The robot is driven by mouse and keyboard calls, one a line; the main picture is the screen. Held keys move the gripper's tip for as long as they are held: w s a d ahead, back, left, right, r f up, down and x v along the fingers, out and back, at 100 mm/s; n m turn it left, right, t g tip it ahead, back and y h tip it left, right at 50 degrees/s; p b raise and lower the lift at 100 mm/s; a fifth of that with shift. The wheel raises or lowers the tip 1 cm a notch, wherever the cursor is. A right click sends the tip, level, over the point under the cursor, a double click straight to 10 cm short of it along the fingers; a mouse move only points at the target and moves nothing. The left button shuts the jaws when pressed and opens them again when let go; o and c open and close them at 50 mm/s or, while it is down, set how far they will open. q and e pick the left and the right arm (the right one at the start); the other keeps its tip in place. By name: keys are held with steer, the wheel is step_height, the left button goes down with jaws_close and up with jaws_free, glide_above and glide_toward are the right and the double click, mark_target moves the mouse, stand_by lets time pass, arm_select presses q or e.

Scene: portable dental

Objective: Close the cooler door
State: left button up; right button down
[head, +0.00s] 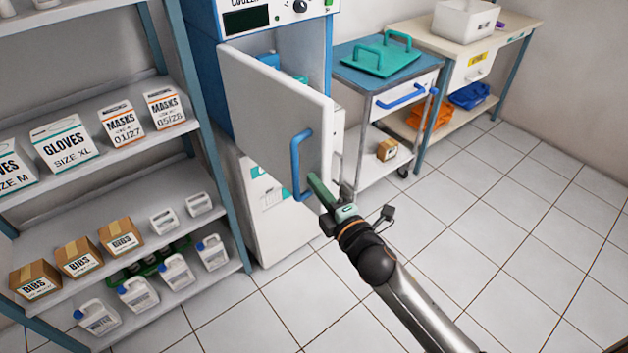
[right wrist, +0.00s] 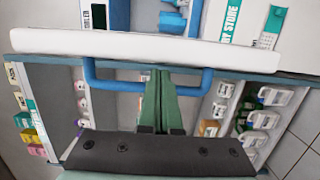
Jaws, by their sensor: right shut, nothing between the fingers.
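The cooler door (head: 270,110) is a white panel that stands open, swung out from the blue-and-white cooler (head: 305,50). A blue handle (head: 296,165) is on its outer face. My left gripper is not in view.
A shelf rack (head: 222,185) with boxes and bottles stands left of the cooler. A trolley (head: 350,75) with a green tray (head: 378,62) stands to its right, near the door's edge. A table (head: 510,35) is at the back right. The tiled floor at right is clear.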

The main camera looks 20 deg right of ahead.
steer(key=shift+w+a, duration=0.1)
steer(key=shift+w, duration=0.4)
